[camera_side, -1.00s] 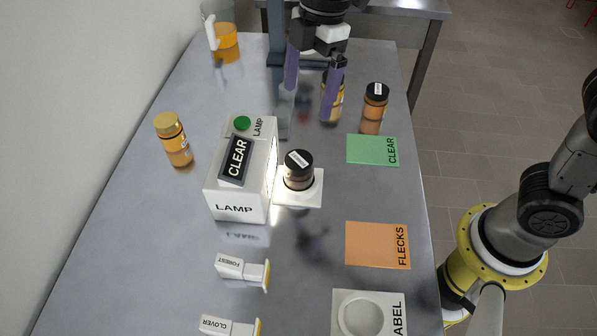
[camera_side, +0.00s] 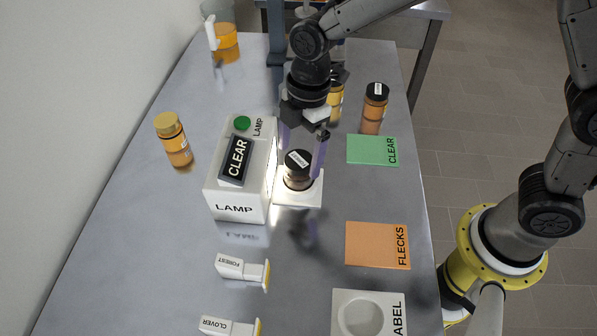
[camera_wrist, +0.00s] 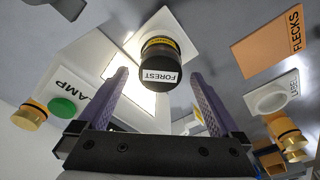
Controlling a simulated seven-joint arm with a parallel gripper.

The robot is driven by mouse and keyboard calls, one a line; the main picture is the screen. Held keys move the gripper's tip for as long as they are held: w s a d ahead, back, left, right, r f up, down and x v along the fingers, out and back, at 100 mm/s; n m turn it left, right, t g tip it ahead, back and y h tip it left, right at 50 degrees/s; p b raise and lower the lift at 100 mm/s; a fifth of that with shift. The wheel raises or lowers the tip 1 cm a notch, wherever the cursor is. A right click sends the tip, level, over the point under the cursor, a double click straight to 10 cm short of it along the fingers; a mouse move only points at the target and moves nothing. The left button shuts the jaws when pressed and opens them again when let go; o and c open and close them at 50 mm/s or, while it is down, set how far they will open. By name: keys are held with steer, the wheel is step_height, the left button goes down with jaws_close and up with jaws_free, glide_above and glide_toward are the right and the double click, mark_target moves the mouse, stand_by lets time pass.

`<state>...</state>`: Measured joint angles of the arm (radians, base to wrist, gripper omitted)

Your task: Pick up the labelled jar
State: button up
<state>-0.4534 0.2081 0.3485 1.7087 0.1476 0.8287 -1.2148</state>
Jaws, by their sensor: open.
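The labelled jar (camera_side: 297,183) has a dark lid with a white tag and stands upright on the white plate (camera_side: 311,198) beside the lamp. In the wrist view the tag on the jar (camera_wrist: 160,60) reads FOREST and a yellow label shows on its side. My gripper (camera_side: 301,158) is open, low over the jar, its purple fingers on either side of the lid in the side view. In the wrist view the jar lies ahead between the fingertips of my gripper (camera_wrist: 160,73), with gaps showing.
The lamp box (camera_side: 237,212), its display reading CLEAR, stands close left of the jar. A dark-lidded jar (camera_side: 374,110) and a gold-lidded jar (camera_side: 174,143) stand apart. A green CLEAR mat (camera_side: 370,150) and orange FLECKS mat (camera_side: 375,245) lie right. Stamps (camera_side: 240,270) lie in front.

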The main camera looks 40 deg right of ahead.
steer(key=shift+a+f, duration=0.1)
steer(key=shift+f, duration=1.15)
steer(key=c, duration=1.6)
steer(key=shift+r, duration=0.2)
